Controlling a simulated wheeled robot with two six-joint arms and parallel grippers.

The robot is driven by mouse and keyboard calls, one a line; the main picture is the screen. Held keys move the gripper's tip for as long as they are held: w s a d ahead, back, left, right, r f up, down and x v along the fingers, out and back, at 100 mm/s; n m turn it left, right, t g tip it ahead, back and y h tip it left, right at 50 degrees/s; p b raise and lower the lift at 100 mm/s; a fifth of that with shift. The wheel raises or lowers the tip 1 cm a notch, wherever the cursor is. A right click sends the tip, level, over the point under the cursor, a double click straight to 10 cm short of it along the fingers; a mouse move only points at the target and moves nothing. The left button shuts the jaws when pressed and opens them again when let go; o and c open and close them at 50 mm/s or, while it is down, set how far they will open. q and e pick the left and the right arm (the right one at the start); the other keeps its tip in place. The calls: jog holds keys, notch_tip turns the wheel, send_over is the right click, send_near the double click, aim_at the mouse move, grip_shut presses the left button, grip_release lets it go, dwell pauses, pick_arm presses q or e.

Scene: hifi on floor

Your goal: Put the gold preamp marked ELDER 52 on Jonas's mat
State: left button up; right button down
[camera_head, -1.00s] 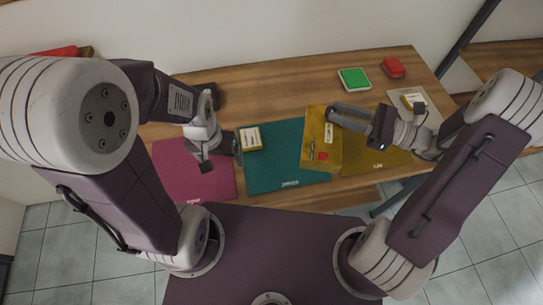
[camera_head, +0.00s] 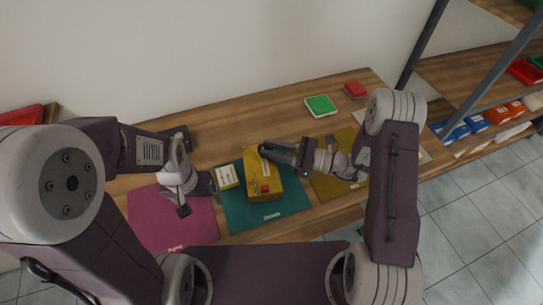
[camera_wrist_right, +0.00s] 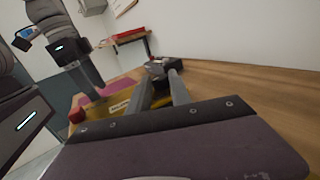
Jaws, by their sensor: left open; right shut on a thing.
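The gold preamp (camera_head: 262,182) is a yellow box with a pale label and a small red mark. My right gripper (camera_head: 268,151) is shut on its far edge. My left gripper (camera_head: 207,190) is open, near the magenta mat's right edge.
A small yellow-and-white box (camera_head: 228,176) stands on the teal mat's back left, close beside my left gripper. A green box (camera_head: 320,105) and a red box (camera_head: 355,90) stand at the table's back right. A shelf with several boxes (camera_head: 475,123) stands right.

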pick_arm(q)
jog(key=shift+r, duration=0.2)
pick_arm(e)
notch_tip(320, 180, down, 3)
jog(key=shift+f, duration=0.15)
jog(key=shift+d+f, duration=0.1)
jog(key=shift+f, duration=0.2)
pick_arm(q)
jog(key=shift+f, duration=0.2)
pick_arm(e)
jog(key=shift+f, duration=0.1)
jog(key=c, duration=1.2)
grip_release()
